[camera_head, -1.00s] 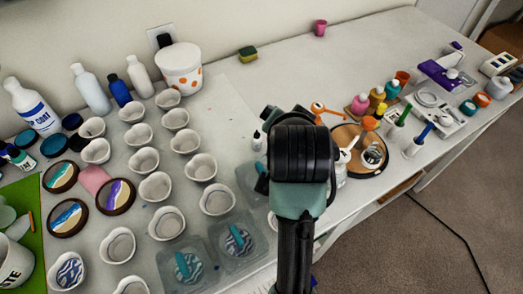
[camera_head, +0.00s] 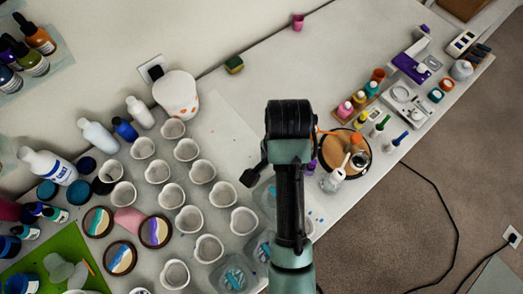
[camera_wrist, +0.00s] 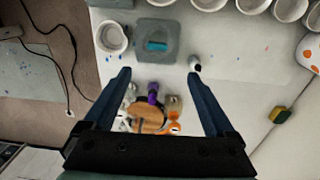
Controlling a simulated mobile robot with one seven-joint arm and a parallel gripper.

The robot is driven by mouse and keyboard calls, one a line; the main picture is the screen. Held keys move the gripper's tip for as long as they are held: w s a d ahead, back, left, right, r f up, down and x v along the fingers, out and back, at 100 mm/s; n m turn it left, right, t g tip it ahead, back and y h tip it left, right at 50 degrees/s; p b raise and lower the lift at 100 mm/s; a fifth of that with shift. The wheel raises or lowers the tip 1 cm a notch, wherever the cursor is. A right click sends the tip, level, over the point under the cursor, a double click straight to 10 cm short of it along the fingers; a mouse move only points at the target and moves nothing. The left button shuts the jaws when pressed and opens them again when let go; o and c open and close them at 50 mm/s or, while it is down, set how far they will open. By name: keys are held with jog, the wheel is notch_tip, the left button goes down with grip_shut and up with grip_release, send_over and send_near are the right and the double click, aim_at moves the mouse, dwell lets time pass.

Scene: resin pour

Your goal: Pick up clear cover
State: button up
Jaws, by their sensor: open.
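No piece stands out for certain as the clear cover. A see-through square piece (camera_head: 232,275) lies low in the middle of the head view, with blue shapes in or under it. A similar grey, see-through square (camera_wrist: 172,30) with a blue bar at its middle shows in the wrist view, beyond my fingertips. My gripper (camera_wrist: 158,75) is open, with nothing between its fingers. It is above the table and apart from the square. In the head view my arm hides part of the table and the gripper's fingers are not clear.
White cups (camera_head: 172,196) stand in rows to the left of my arm. A round wooden board (camera_head: 333,153) with small bottles and tools lies to the right. A yellow-green sponge (camera_head: 234,64) is at the back. The back middle of the table is clear.

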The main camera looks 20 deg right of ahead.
jog(key=f, duration=0.2)
jog(key=f+b, duration=0.1)
jog(key=f, duration=0.1)
jog(key=s+f+b, duration=0.1)
jog(key=f, duration=0.1)
jog(key=shift+d+f, duration=0.15)
jog(key=shift+f, duration=0.55)
jog(key=shift+a+f+p, duration=0.15)
jog(key=shift+f+p, duration=0.15)
jog(key=shift+f, duration=1)
jog(key=shift+a+f+p, duration=0.15)
jog(key=shift+f+p, duration=0.15)
jog(key=shift+f, duration=0.95)
grip_shut()
